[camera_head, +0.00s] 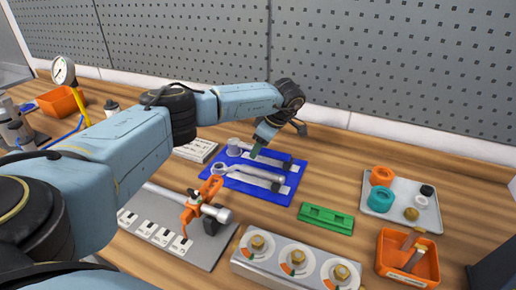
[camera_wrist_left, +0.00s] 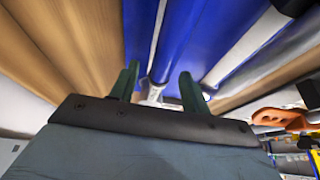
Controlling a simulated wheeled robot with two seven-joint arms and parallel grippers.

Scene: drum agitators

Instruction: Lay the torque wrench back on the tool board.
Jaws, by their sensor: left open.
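The blue tool board (camera_head: 248,187) lies on the bench with pale strips on it. I cannot tell for sure which is the torque wrench. My left gripper (camera_head: 257,151) reaches down over the rear part of the board, by the rear tool. In the left wrist view its green fingers (camera_wrist_left: 159,72) stand apart, with a silvery part (camera_wrist_left: 153,93) showing between or beyond them; contact is unclear. My right gripper is not in view.
A grey plate (camera_head: 150,232) with an orange clamp (camera_head: 192,211) stands in front of the board. A green block (camera_head: 326,218), a gauge block (camera_head: 298,262), a parts tray (camera_head: 385,205) and an orange bin (camera_head: 420,262) stand to the right. A perforated wall (camera_head: 400,60) is behind.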

